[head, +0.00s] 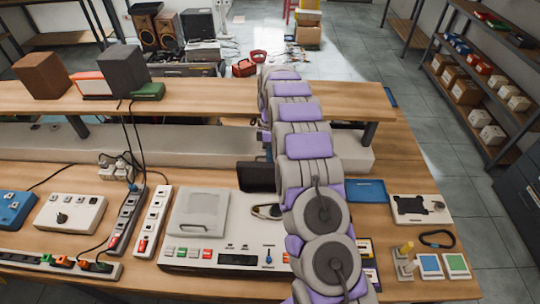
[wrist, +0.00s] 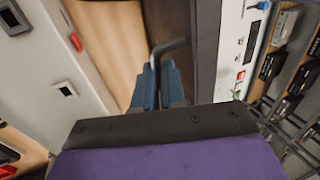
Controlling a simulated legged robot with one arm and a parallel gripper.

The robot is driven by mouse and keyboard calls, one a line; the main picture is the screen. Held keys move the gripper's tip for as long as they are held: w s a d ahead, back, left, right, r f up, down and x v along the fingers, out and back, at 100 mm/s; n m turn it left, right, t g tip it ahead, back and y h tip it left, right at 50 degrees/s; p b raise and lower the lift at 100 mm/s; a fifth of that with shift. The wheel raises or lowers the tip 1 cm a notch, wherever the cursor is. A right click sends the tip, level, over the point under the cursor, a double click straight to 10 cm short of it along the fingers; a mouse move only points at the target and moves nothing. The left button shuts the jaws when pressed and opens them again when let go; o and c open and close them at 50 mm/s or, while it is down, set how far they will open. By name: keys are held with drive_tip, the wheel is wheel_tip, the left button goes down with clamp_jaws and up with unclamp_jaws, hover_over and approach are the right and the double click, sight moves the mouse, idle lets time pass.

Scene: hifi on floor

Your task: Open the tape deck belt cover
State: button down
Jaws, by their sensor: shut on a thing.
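The tape deck (head: 222,262) is a pale grey unit on the front bench, with a grey lid (head: 200,213) on its left part. A dark panel (head: 257,177), seemingly the belt cover, stands raised at the deck's rear right, partly behind my arm. A loop-shaped part (head: 266,211) shows in front of it. In the wrist view, the blue-grey fingers of my gripper (wrist: 158,72) are shut on a grey bent bar (wrist: 169,47), seemingly a handle. The bar reaches toward a dark panel (wrist: 207,45). My arm hides the gripper in the head view.
Power strips (head: 152,222) lie left of the deck. A blue tray (head: 366,190), a black carabiner-like ring (head: 437,239) and small coloured blocks (head: 456,265) lie on the right. A raised wooden shelf (head: 200,99) with boxes runs behind the bench.

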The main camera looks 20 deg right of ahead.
drive_tip(key=shift+s+f, duration=0.15)
drive_tip(key=shift+f, duration=0.1)
drive_tip(key=c, duration=1.2)
unclamp_jaws()
drive_tip(key=shift+r, duration=0.25)
drive_tip(key=v, duration=0.3)
drive_tip(key=shift+s+a, duration=0.15)
drive_tip(key=shift+s, duration=0.1)
drive_tip(key=shift+s+r, duration=0.25)
drive_tip(key=shift+r, duration=0.05)
drive_tip(key=s+a+r+p, duration=0.1)
drive_tip(key=s, duration=1.4)
drive_tip(key=shift+s, duration=0.3)
drive_tip(key=shift+r, duration=0.1)
